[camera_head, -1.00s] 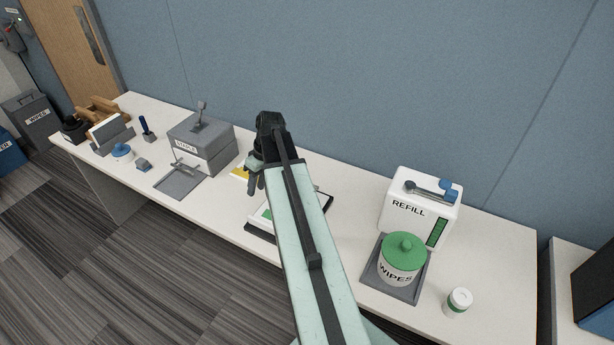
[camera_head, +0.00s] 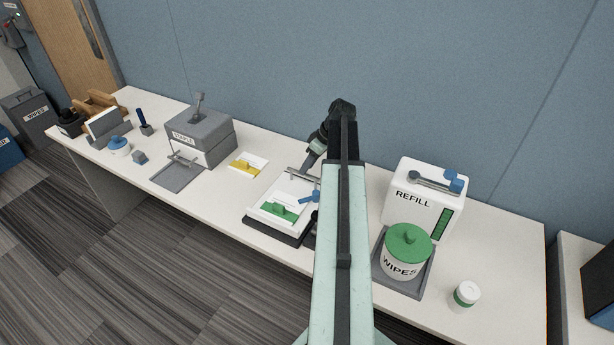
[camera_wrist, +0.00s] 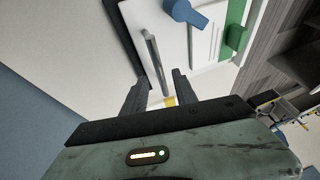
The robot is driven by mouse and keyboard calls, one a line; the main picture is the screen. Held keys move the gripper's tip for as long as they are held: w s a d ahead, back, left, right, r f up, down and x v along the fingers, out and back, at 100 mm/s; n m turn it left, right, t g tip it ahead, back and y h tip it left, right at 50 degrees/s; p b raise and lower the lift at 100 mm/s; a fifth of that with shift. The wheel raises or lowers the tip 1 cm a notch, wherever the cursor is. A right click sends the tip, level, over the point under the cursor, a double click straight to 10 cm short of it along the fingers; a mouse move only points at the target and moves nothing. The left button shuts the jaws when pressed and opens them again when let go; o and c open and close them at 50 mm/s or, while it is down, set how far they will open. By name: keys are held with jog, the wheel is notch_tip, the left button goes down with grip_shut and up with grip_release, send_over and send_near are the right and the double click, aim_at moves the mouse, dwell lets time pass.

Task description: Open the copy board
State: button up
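The copy board (camera_head: 262,219) is a white board on a dark base near the table's front edge, with a green piece (camera_head: 279,212) and a blue knob (camera_head: 310,195) on it. A grey bar (camera_head: 302,177) runs along its far side. My gripper (camera_head: 311,160) is just above and behind that bar, pointing down. In the wrist view the two dark fingers of my gripper (camera_wrist: 158,86) are apart, and the grey bar (camera_wrist: 154,55) appears between their tips. I cannot tell whether they touch it. My arm hides the board's right part.
A yellow-marked card (camera_head: 247,164) lies to the left, near a grey STAPLE box (camera_head: 202,140) and a grey tray (camera_head: 178,174). At right stand the REFILL jug (camera_head: 410,207), the WIPES tub (camera_head: 402,262) and a small white jar (camera_head: 464,294). A blue wall is behind.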

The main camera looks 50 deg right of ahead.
jog(key=shift+b+x, duration=0.4)
jog(key=shift+x, duration=0.7)
jog(key=shift+r, duration=0.15)
grip_shut()
